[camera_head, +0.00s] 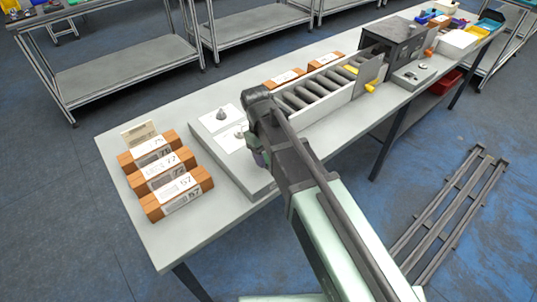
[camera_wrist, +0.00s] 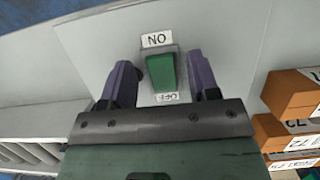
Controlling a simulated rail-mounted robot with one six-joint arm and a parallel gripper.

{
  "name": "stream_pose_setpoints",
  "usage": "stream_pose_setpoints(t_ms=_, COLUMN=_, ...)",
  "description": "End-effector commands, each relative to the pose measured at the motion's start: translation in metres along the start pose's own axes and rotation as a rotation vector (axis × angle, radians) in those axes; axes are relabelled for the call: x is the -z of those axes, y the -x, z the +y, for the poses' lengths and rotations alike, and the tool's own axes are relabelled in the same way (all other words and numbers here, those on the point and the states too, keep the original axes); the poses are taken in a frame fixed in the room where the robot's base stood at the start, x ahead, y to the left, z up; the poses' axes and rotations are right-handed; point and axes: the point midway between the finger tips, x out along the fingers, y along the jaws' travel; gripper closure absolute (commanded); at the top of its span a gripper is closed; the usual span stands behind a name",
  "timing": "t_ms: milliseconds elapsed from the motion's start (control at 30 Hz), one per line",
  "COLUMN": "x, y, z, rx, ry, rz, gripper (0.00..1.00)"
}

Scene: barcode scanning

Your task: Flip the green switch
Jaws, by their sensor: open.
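The green switch (camera_wrist: 160,72) shows in the wrist view on a pale grey panel. My gripper (camera_wrist: 160,57) is open and empty, with one purple-grey finger on each side of the switch. Gaps show between the fingers and the switch; I cannot tell the depth between them. In the head view, my gripper (camera_head: 250,142) is over the pale grey base unit on the table, partly covered by my arm. The switch is hidden there.
Brown labelled boxes (camera_head: 162,172) stand left of my gripper on the table (camera_head: 120,190); some also show at right in the wrist view (camera_wrist: 295,92). A roller conveyor (camera_head: 308,94) runs to a dark scanner housing (camera_head: 398,38).

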Motion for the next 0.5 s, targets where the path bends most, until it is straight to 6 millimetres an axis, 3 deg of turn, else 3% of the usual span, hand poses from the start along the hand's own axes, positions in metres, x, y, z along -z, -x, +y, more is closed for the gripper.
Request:
stream_pose_setpoints(t_ms=167, x=-0.002, y=0.031, z=0.000, rx=0.000, ry=0.000, rz=0.000, gripper=0.45)
stream_pose_setpoints(t_ms=400, x=-0.003, y=0.092, z=0.000, rx=0.000, ry=0.000, rz=0.000, gripper=0.45)
stream_pose_setpoints(t_ms=500, x=-0.002, y=0.107, z=0.000, rx=0.000, ry=0.000, rz=0.000, gripper=0.45)
